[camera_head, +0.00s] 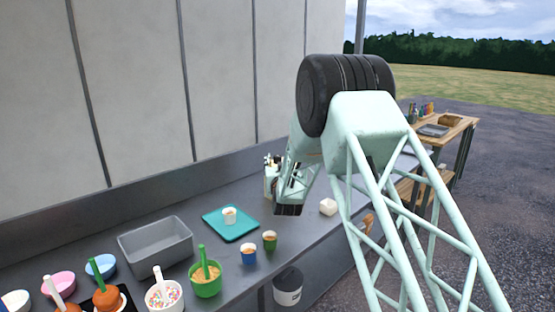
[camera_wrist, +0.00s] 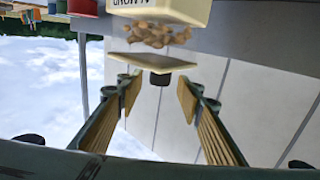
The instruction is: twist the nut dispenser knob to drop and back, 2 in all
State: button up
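The nut dispenser (camera_wrist: 160,10) shows at the top of the wrist view as a cream box with partly cut-off lettering. Brown nuts (camera_wrist: 158,34) show behind its clear part, above a cream plate. A short black knob (camera_wrist: 160,79) sticks out from the plate. My gripper (camera_wrist: 159,92) is open, with one padded finger on each side of the knob and clear gaps between. In the head view my gripper (camera_head: 289,207) hangs over the counter. A cream piece of the dispenser (camera_head: 269,185) shows beside it; the rest is hidden by my arm.
Topping bowls stand at front left. A wall (camera_head: 130,90) runs behind.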

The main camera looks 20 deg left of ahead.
aim_at(278, 158)
jog(key=shift+x, duration=1.55)
jog(key=shift+c, duration=0.9)
jog(key=c, duration=0.7)
